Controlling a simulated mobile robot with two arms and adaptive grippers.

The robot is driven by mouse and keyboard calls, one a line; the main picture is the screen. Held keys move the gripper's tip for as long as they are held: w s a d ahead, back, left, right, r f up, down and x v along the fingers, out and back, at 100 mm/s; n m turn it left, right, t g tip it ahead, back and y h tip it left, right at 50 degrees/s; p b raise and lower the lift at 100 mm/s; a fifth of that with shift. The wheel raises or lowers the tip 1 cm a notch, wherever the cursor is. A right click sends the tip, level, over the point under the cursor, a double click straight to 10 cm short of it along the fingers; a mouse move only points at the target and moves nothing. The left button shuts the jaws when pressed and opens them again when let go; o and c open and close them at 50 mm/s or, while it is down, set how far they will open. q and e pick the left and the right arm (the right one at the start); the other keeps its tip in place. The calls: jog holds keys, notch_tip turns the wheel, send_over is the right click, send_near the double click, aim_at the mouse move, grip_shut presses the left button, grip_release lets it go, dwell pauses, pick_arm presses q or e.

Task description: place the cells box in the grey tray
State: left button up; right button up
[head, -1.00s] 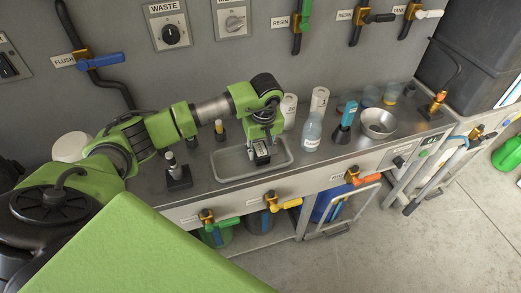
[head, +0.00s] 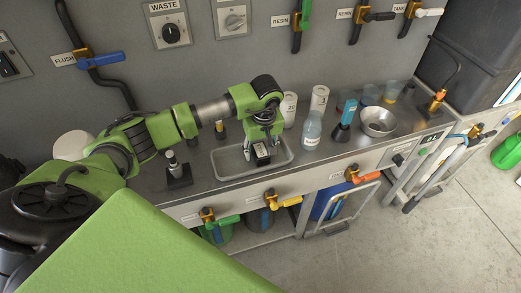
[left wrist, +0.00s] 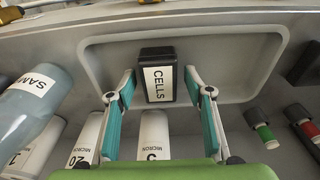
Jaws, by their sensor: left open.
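The cells box (left wrist: 157,76) is a small black box with a white "CELLS" label. It is inside the outline of the grey tray (left wrist: 245,80) in the left wrist view, and in the head view the box (head: 262,155) is over the floor of the tray (head: 229,174). My left gripper (head: 259,146) is open, its fingers apart on either side of the box. In the left wrist view the left gripper (left wrist: 162,94) shows a gap beside the box. Whether the box's underside touches the tray is hard to tell. My right gripper is not in view.
A clear bottle (head: 312,130), white cylinders (head: 319,98), a blue-topped bottle (head: 345,120) and a metal bowl (head: 378,121) stand right of the tray. A dark stand (head: 178,174) is on its left. Valves (head: 270,199) line the bench front.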

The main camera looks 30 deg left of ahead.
aim_at(262, 154)
pick_arm(q)
notch_tip(262, 154, up, 12)
jog(key=s+d+b, duration=0.1)
jog(key=shift+d+f+b, duration=0.15)
jog(key=shift+f+b, duration=0.05)
jog(key=shift+b, duration=0.2)
